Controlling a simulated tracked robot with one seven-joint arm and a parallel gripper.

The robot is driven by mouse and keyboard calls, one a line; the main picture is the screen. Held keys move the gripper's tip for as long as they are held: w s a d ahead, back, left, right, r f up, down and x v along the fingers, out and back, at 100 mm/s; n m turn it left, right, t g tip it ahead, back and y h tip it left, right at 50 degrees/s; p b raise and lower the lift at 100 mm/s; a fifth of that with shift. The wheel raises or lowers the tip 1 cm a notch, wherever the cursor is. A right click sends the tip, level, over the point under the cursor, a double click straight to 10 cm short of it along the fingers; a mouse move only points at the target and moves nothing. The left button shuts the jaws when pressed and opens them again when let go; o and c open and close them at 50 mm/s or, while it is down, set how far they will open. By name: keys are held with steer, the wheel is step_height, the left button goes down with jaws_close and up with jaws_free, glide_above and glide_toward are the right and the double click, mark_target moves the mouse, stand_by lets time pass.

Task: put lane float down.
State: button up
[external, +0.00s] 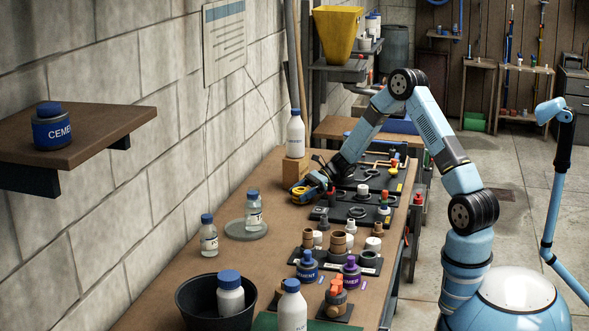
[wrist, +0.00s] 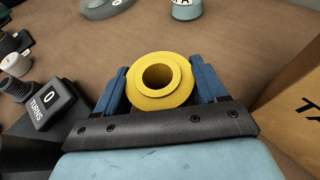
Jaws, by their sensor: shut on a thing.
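The lane float (wrist: 158,80) is a yellow ring-shaped piece with a round hole through its middle. It sits between the two blue fingers of my gripper (wrist: 160,88) in the wrist view, and the fingers are shut on it. I cannot tell whether the float touches the bench top.
Black tool trays (external: 350,213) lie to the right. A round grey disc (external: 238,230) with a small bottle stands left. Bare bench lies between the disc and my gripper.

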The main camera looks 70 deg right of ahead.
steer(key=shift+f, duration=0.1)
steer(key=o, duration=1)
steer(key=v, duration=1.2)
